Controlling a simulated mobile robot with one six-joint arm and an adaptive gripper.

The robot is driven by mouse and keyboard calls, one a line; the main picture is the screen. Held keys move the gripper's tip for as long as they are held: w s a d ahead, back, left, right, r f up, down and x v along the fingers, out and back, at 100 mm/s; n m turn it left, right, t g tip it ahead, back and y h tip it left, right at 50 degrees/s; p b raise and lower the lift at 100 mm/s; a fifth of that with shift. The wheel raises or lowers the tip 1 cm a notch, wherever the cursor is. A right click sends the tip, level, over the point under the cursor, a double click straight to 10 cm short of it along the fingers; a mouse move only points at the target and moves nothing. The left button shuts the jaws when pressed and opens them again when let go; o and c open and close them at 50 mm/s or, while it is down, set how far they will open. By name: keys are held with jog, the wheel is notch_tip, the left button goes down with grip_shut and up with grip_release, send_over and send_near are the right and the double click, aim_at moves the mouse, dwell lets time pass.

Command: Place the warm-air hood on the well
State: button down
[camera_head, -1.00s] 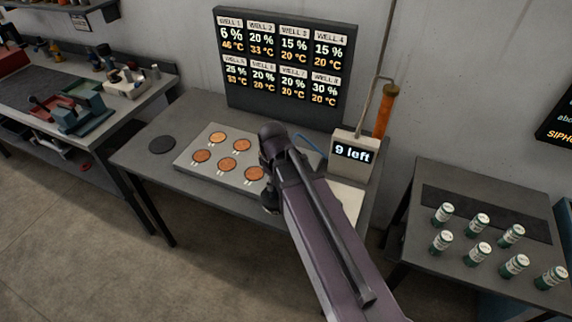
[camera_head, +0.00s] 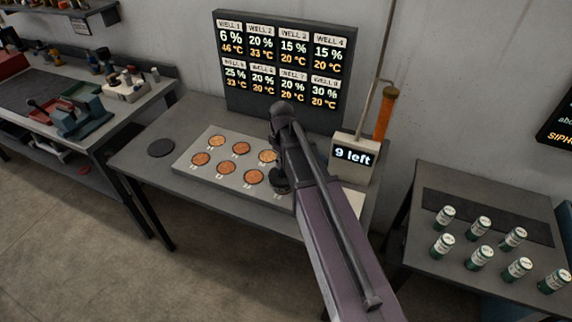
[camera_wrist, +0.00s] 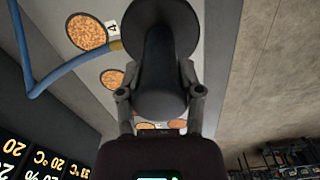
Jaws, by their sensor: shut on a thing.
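The warm-air hood is a dark, round-ended piece (camera_wrist: 162,40) in the wrist view; its dark disc (camera_head: 281,184) also shows in the head view. My gripper (camera_wrist: 160,98) is shut on the hood's narrower part, one finger on each side. The hood is over the right part of the pale well plate (camera_head: 187,164). Whether it touches the plate cannot be told. Several copper-coloured wells (camera_head: 226,168) show left of it, and a well (camera_wrist: 87,32) labelled 4 shows beside it in the wrist view. My arm hides the plate's right end.
A blue hose (camera_wrist: 65,70) curves beside the hood. A counter box (camera_head: 352,155) reads "9 left", with an orange cylinder (camera_head: 384,115) behind. The well display (camera_head: 284,65) stands at the back.

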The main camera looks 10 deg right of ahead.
jog(key=shift+w, duration=0.1)
jog(key=shift+w+d, duration=0.1)
jog(key=shift+w, duration=0.15)
jog(key=shift+w+d+f+b, duration=0.1)
jog(key=shift+w+f+b, duration=0.05)
jog(key=shift+f+b, duration=0.35)
jog(key=shift+w+d+f+b, duration=0.1)
jog(key=shift+f+b, duration=0.35)
jog(key=shift+f, duration=0.05)
jog(key=shift+f+b, duration=0.85)
jog(key=shift+b, duration=0.05)
jog(key=shift+f, duration=0.15)
jog(key=shift+c, duration=1.3)
grip_release()
notch_tip(320, 180, up, 12)
jog(key=p, duration=1.2)
jog(key=shift+r, duration=0.2)
